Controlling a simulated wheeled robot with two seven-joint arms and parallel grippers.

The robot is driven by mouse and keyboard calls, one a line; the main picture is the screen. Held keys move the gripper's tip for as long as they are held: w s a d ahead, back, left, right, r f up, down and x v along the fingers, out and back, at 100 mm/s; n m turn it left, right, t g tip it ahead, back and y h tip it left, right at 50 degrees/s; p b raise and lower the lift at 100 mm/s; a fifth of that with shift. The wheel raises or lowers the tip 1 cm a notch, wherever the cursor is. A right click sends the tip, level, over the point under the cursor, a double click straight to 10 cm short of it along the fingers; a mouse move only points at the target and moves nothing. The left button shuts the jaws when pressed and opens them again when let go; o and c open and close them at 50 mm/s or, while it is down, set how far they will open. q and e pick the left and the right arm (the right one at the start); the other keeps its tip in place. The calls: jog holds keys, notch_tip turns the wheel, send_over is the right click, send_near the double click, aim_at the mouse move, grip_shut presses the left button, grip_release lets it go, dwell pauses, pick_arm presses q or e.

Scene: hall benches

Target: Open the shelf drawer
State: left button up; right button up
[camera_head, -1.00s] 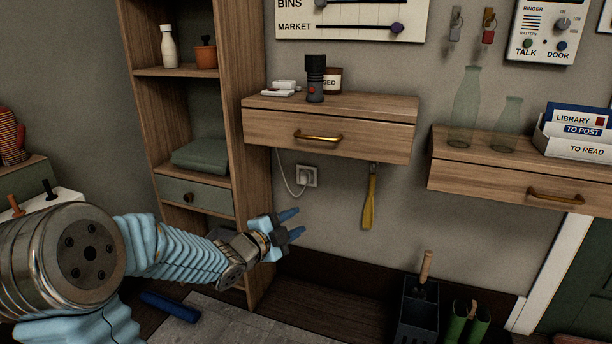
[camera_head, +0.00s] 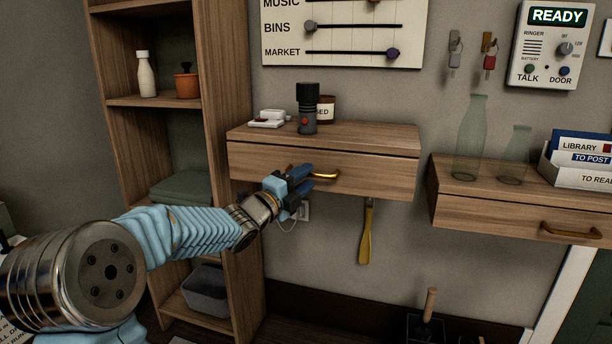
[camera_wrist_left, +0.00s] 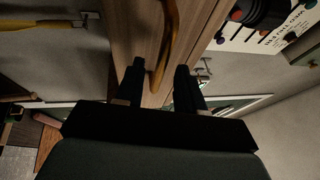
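The wooden wall shelf (camera_head: 385,137) in the middle has a drawer (camera_head: 385,174) with a brass bar handle (camera_head: 328,176). The drawer front looks closed. My left gripper (camera_head: 304,177) is at the left part of this handle. In the left wrist view the two dark fingers (camera_wrist_left: 160,78) are apart, and the handle (camera_wrist_left: 168,45) reaches into the space between them. I cannot tell whether either finger touches it. The left end of the handle is partly hidden by the gripper in the head view. My right gripper is not in view.
A yellow tool (camera_head: 367,232) hangs below. A tall shelf unit (camera_head: 235,90) stands left. Another drawer shelf (camera_head: 500,213) with glass bottles is at right.

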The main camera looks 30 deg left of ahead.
pick_arm(q)
jog(key=shift+w+d, duration=0.1)
jog(key=shift+w, duration=0.4)
jog(key=shift+c, duration=0.3)
grip_shut()
